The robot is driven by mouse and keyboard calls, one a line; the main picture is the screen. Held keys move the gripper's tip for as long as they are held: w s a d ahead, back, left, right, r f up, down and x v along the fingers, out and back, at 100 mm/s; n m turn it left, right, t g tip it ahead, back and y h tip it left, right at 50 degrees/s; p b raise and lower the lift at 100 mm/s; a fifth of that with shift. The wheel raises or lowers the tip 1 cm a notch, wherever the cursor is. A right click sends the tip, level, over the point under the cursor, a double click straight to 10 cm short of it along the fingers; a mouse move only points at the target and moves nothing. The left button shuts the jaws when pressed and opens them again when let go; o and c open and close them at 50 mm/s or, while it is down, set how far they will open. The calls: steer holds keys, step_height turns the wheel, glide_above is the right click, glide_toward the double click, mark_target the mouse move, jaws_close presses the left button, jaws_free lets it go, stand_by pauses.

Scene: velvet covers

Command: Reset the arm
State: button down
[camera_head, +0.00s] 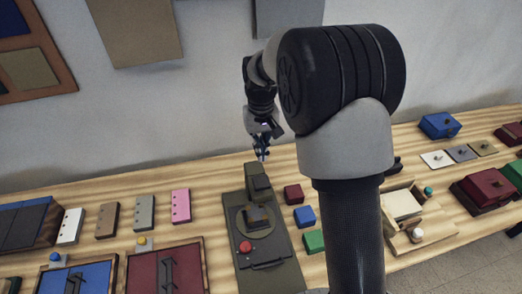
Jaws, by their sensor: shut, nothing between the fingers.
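My arm rises in the middle of the head view, with a large dark joint at upper right of centre. My gripper (262,155) hangs at the arm's far end, pointing down, small in the picture. Its fingers look shut and hold nothing. It is above the back part of the wooden table (140,184), just behind an olive-grey device (262,270) with a red button (245,247). I cannot tell the exact height of the fingertips over the table.
Red (293,194), blue (304,216) and green (314,241) blocks sit right of the device. Boxes stand at right, including a blue one (439,125). A grey wall (215,100) is behind.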

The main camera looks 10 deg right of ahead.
stand_by(0.5)
steer(key=s+r+t+b, duration=0.1)
steer(key=s+r+b, duration=0.1)
steer(key=s+r, duration=0.35)
steer(key=s+r+t+b, duration=0.1)
steer(key=s+r+b, duration=0.2)
steer(key=s, duration=0.5)
steer(key=s+f+t+b, duration=0.1)
steer(key=s+f+b, duration=0.1)
steer(key=s, duration=0.6)
steer(key=s+f+t+b, duration=0.1)
steer(key=s+f, duration=0.1)
steer(key=s, duration=0.6)
steer(key=shift+s+t+b, duration=0.3)
steer(key=shift+s+b, duration=0.05)
steer(key=shift+s, duration=0.05)
